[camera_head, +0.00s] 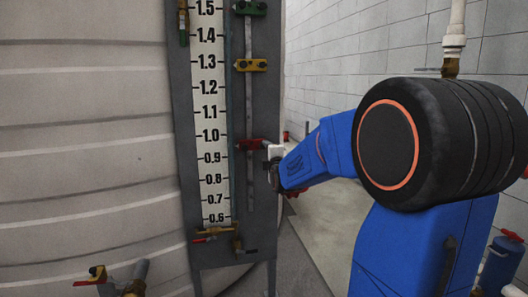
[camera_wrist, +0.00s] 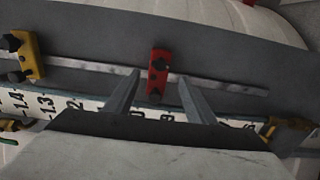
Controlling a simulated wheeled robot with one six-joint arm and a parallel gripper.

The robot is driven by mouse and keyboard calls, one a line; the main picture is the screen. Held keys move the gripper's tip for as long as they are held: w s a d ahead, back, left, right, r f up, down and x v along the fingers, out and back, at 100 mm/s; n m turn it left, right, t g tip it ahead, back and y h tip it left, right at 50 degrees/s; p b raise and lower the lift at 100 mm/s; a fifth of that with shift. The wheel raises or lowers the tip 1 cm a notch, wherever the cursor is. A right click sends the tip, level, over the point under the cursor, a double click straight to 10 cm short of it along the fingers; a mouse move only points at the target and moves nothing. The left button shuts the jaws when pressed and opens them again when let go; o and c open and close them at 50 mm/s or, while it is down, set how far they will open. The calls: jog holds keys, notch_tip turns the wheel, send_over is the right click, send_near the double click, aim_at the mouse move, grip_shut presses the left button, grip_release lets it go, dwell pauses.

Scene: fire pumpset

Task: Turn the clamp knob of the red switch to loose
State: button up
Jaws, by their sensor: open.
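The red switch (camera_wrist: 159,75) is a red block clamped on a thin metal rail in the wrist view, with dark knobs on its face. Which knob is the clamp knob, and whether it is tight, I cannot tell. The red switch (camera_head: 250,145) is also in the head view, right of the scale near 1.0. My gripper (camera_wrist: 159,76) is open, with one grey finger on each side of the red switch in the picture. No contact shows. In the head view my arm's end is just right of the switch, and the fingers are hard to make out.
The yellow switch (camera_head: 250,65) and the green switch (camera_head: 249,8) sit higher on the same rail. The numbered scale (camera_head: 211,110) runs beside it on a grey panel. A large ribbed tank (camera_head: 85,150) stands left. Floor (camera_head: 325,225) shows right of the panel.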

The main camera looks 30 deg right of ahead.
jog(key=v, duration=0.9)
jog(key=shift+s, duration=0.3)
jog(key=shift+a, duration=0.15)
jog(key=s+a+f+m+g+y, duration=0.1)
jog(key=s+a+f+m+g, duration=0.3)
jog(key=s, duration=0.7)
jog(key=s+a+f+m+g+y, duration=0.2)
jog(key=s+a+f+m+g, duration=0.2)
jog(key=s+f, duration=0.5)
jog(key=s+a+f+m+g+y, duration=0.2)
jog(key=s+a+f+m+g, duration=0.2)
jog(key=s, duration=1.1)
jog(key=a+f+m, duration=0.2)
jog(key=a+m, duration=0.1)
jog(key=a, duration=0.1)
jog(key=shift+a+f+g, duration=0.15)
jog(key=shift+a+g, duration=0.15)
jog(key=shift+a, duration=0.05)
